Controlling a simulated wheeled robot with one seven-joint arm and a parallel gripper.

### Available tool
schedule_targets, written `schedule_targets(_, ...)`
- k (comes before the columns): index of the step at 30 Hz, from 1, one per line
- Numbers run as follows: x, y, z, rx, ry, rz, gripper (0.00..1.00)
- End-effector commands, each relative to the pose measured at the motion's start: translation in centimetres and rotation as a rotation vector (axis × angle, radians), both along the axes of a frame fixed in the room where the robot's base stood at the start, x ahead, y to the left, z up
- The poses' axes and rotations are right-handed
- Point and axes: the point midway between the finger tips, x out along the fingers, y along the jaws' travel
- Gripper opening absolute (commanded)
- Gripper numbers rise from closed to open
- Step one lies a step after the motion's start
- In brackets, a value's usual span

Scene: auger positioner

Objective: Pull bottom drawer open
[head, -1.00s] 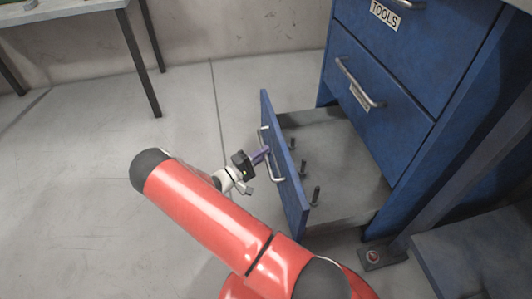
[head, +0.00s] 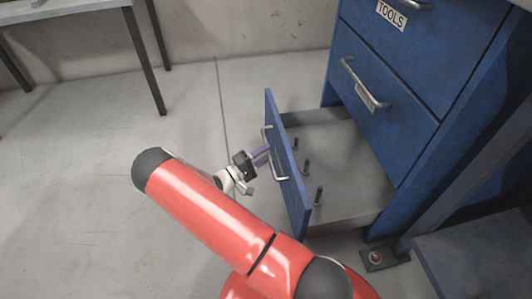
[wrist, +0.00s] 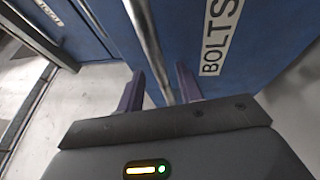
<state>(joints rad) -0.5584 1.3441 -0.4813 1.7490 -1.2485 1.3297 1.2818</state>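The blue bottom drawer (head: 288,175) stands pulled well out of the blue cabinet in the head view, with several upright dark pegs (head: 318,195) inside. Its metal handle (head: 282,177) is on the front face. My gripper (head: 264,154) is at this handle, outside the drawer front. In the wrist view, the purple fingers of my gripper (wrist: 160,88) are spread, with the handle bar (wrist: 146,38) running between them. A gap shows beside the bar, so the fingers do not look closed on it. The drawer front (wrist: 195,65) carries a "BOLTS" label (wrist: 221,35).
Upper cabinet drawers (head: 385,95) are shut above the bottom one. A table (head: 70,10) stands at the upper left. A small dark block with a red button (head: 376,257) lies on the floor beside the cabinet. The floor (head: 70,190) left of the drawer is clear.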

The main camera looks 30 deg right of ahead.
Motion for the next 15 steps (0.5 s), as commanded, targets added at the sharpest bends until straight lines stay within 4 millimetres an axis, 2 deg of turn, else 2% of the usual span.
schedule_targets(9, -0.7, 5.2, -0.9, 0.000, 0.001, 0.003, 0.36)
schedule_targets(15, -1.0, 6.7, -1.2, 0.000, -0.001, 0.000, 0.36)
